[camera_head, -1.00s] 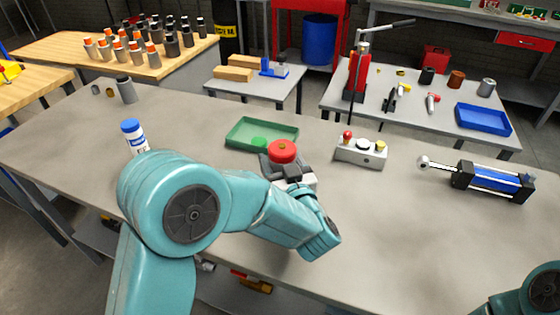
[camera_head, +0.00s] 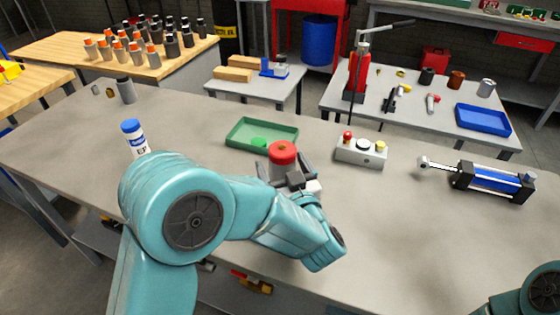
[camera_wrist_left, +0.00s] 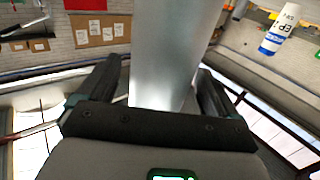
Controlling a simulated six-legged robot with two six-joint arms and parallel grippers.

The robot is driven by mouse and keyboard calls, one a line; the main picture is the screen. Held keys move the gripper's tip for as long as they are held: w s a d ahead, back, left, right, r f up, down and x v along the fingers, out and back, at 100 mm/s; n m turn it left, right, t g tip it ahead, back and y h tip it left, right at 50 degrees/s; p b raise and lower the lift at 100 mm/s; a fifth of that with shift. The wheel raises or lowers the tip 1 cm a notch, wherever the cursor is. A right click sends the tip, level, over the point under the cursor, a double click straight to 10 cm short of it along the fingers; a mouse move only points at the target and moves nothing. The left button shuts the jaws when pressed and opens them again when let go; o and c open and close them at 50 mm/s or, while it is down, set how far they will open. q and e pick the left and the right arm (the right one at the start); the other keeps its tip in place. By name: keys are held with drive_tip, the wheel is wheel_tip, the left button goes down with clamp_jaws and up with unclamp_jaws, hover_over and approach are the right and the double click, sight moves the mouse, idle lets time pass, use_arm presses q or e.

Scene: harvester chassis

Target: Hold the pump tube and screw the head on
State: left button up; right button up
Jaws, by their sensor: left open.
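A grey metal tube (camera_head: 281,173) stands on the grey bench with a red round head (camera_head: 283,153) on top, a small yellowish spot at its centre. Whether the head is threaded down tight cannot be told. My left gripper (camera_head: 299,178) is open at the tube's right side. In the left wrist view the tube (camera_wrist_left: 170,55) rises large and silvery between the two spread dark fingers (camera_wrist_left: 160,90); gaps show beside it. The tube's foot is hidden behind my gripper. My right gripper is out of view; only a bit of that arm shows at the lower right.
A green tray (camera_head: 236,143) lies just behind the tube. A control box (camera_head: 361,152) with coloured buttons is to the right, then a blue and black cylinder (camera_head: 492,180). A white and blue bottle (camera_head: 134,139) stands left. The bench's right front is clear.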

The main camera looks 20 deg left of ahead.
use_arm(q)
drive_tip(key=v, duration=1)
drive_tip(key=shift+b, duration=0.35)
drive_tip(key=shift+s, duration=0.1)
